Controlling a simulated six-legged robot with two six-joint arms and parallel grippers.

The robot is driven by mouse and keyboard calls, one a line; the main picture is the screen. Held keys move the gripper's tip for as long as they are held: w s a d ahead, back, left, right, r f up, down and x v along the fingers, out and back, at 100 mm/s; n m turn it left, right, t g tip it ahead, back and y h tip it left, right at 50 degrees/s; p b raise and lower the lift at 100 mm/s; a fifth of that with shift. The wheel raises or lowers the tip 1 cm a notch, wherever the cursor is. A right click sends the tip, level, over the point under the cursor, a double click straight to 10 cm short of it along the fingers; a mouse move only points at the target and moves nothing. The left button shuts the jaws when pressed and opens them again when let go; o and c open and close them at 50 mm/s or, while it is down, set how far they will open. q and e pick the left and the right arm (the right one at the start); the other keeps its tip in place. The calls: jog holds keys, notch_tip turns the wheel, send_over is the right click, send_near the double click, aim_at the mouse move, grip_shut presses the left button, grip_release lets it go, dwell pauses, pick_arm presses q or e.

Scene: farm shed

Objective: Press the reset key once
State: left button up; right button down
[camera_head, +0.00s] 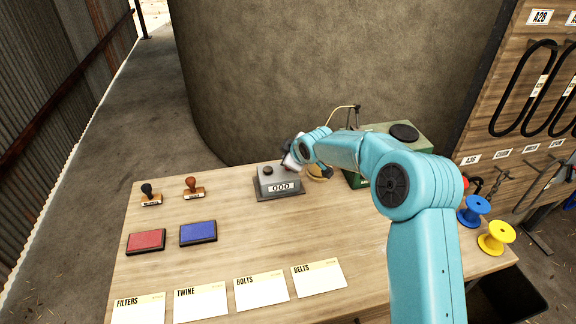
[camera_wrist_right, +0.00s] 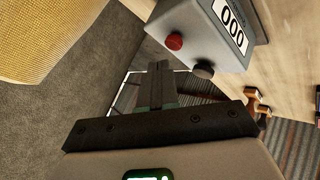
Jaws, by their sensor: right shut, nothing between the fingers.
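A grey counter box (camera_head: 279,180) with a white display reading 000 stands at the back of the table. A dark round button (camera_head: 267,170) shows on it. In the right wrist view the box (camera_wrist_right: 218,50) has a red button (camera_wrist_right: 174,41) and a dark button (camera_wrist_right: 204,70); I can read no label naming the reset key. My right gripper (camera_wrist_right: 159,66) is shut and empty, its tips appearing just short of the red button. In the head view my right gripper (camera_head: 291,161) is beside the box and hides the red button. My left gripper is not in view.
The wooden table (camera_head: 230,258) holds two stamps (camera_head: 193,188), a red ink pad (camera_head: 146,241), a blue ink pad (camera_head: 198,233) and several labelled cards (camera_head: 261,288). A green box (camera_head: 408,138) stands behind my right arm. Blue (camera_head: 474,210) and yellow (camera_head: 496,237) spools are at right.

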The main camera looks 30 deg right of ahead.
notch_tip(320, 180, up, 5)
jog(key=p, duration=0.3)
jog(key=shift+f, duration=0.1)
dwell(0.8)
